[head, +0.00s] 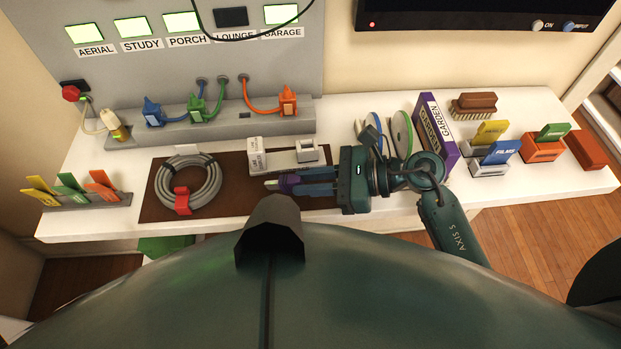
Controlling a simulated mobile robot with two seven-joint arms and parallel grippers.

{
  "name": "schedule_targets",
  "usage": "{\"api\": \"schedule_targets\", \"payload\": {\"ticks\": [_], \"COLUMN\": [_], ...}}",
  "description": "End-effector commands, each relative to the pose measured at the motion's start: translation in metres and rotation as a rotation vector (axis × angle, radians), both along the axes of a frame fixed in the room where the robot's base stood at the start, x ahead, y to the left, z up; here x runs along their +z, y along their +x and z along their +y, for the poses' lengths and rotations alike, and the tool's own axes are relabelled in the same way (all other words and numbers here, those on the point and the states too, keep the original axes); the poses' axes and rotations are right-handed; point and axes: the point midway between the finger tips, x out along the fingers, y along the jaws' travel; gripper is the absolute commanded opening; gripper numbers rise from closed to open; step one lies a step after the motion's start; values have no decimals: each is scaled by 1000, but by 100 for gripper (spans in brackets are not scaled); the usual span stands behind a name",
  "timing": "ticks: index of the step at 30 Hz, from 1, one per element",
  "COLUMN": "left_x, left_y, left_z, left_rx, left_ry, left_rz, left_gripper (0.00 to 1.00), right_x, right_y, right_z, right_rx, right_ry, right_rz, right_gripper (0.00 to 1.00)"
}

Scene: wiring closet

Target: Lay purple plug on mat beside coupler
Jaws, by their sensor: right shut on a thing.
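The purple plug (289,182) is between the fingertips of my right gripper (284,184), mostly hidden by the fingers, with a pale tip pointing left. The gripper is shut on it, low over the right part of the brown mat (155,208). I cannot tell if the plug touches the mat. A pale block with a small upright label (256,155), which looks like the coupler (283,160), lies on the mat just behind the plug. My left gripper is not in view.
A coiled grey cable (188,185) with a red tie lies on the mat's left. Behind is a grey socket strip (240,122) with blue, green and orange plugs. Discs and a purple garden box (437,130) stand to the right. Card holders (85,198) stand at left.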

Motion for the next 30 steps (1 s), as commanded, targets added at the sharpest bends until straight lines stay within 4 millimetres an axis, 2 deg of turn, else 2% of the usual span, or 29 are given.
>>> {"api": "schedule_targets", "payload": {"ticks": [14, 28, 29, 30], "left_x": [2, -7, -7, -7], "left_y": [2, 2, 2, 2], "left_z": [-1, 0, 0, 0], "left_rx": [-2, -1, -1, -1], "left_ry": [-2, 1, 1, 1], "left_rz": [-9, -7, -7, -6], "left_gripper": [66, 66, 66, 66], "right_x": [-2, -8, -8, -7], "right_y": [0, 0, 0, 0], "right_z": [0, 0, 0, 0], "right_rx": [0, 0, 0, 0], "right_ry": [1, 1, 1, 1], "right_rz": [-1, -1, -1, -1], "right_gripper": [0, 0, 18, 20]}}
